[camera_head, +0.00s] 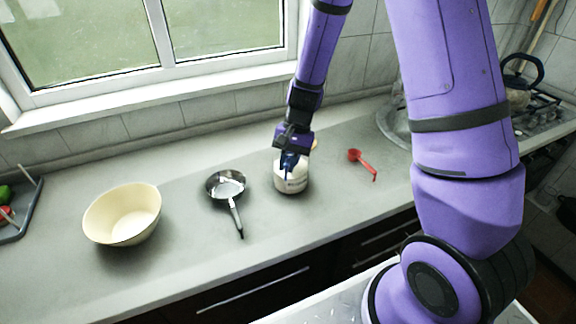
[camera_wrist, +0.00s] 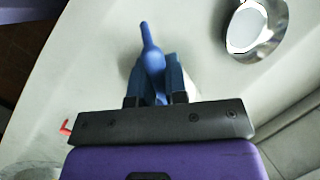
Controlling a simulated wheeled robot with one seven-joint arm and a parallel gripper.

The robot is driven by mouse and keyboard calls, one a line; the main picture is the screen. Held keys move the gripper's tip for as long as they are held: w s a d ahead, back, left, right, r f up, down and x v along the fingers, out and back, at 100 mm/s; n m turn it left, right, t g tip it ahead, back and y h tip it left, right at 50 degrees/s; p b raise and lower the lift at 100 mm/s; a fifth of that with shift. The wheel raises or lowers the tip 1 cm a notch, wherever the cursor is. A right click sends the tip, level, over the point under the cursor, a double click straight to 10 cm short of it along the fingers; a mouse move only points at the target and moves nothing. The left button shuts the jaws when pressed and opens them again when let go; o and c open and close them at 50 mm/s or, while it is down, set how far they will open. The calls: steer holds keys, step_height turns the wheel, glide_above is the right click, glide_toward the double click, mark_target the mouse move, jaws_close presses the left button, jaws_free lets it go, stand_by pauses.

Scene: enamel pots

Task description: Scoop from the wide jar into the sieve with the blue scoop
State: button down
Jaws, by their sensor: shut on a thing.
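The wide jar (camera_head: 296,184), white with a printed label, stands on the counter in the middle of the head view. The sieve (camera_head: 226,187), a round metal pan shape with a dark handle, lies left of the jar; part of it shows at the top right of the wrist view (camera_wrist: 258,28). My gripper (camera_head: 290,153) is above the jar's mouth, pointing down, and is shut on the blue scoop (camera_wrist: 151,58). In the wrist view the scoop sits between the fingers (camera_wrist: 153,80). The scoop's lower end and the jar's contents are hidden, so I cannot tell how deep the scoop is.
A cream bowl (camera_head: 122,215) stands left of the sieve. A red scoop (camera_head: 362,162) lies right of the jar. A dark tray (camera_head: 30,215) is at the far left. The counter's front is clear.

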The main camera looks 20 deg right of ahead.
steer(key=shift+s+a+r, duration=0.15)
steer(key=shift+s+r, duration=0.05)
steer(key=shift+r, duration=0.3)
steer(key=shift+s+a+r, duration=0.1)
steer(key=shift+s+r, duration=0.05)
steer(key=shift+r, duration=0.3)
steer(key=shift+s+a+r+t+h, duration=0.15)
steer(key=shift+r+t+h, duration=0.3)
steer(key=shift+r+t, duration=0.35)
steer(key=shift+s+d+r+t+h, duration=0.1)
steer(key=shift+r+t+h, duration=0.45)
steer(key=shift+r, duration=0.3)
